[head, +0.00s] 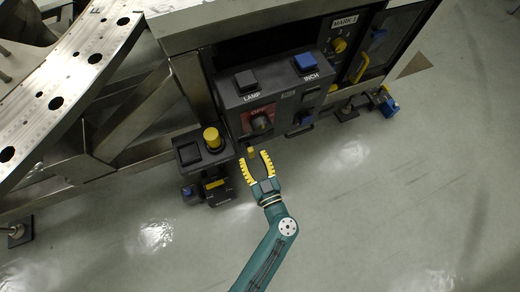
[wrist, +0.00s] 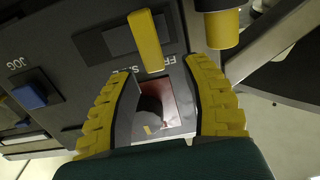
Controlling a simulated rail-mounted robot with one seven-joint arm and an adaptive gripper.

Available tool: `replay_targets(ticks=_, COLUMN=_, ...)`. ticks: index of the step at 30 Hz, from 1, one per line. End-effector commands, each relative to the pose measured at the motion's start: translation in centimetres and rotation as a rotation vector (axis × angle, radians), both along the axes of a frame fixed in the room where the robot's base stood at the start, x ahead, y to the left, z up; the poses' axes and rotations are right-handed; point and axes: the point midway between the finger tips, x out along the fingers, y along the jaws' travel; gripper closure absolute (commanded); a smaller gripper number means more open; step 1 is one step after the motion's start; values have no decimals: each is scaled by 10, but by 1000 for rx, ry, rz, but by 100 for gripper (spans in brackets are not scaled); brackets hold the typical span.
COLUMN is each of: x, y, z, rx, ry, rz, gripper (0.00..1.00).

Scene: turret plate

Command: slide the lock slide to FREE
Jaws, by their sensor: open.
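The lock slide appears to be the upright yellow tab (wrist: 146,40) on a dark plate in the wrist view. Lettering beside it is partly hidden; "FR" can be read. In the head view it seems to be the small yellow piece (head: 250,152) at the lower edge of the control box. My gripper (head: 252,157) is open in front of it. In the wrist view the tab stands beyond and between the open fingertips of my gripper (wrist: 158,68), apart from both. Whether the slide stands at FREE cannot be told.
A dark rotary knob (head: 260,122) on a red OFF plate sits on the control box. LAMP (head: 246,80) and INCH (head: 306,63) buttons are on top. A yellow-topped post (head: 212,138) stands close left of my gripper.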

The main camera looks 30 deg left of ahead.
Motion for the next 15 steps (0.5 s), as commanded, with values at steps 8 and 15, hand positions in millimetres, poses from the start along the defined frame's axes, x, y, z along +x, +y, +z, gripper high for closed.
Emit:
replay_targets(ticks=8, x=-39, y=-56, z=0, rx=-1, ry=1, rz=-7, gripper=52)
replay_targets(ticks=15, x=-52, y=-73, z=0, rx=-1, ry=1, rz=-1, gripper=52)
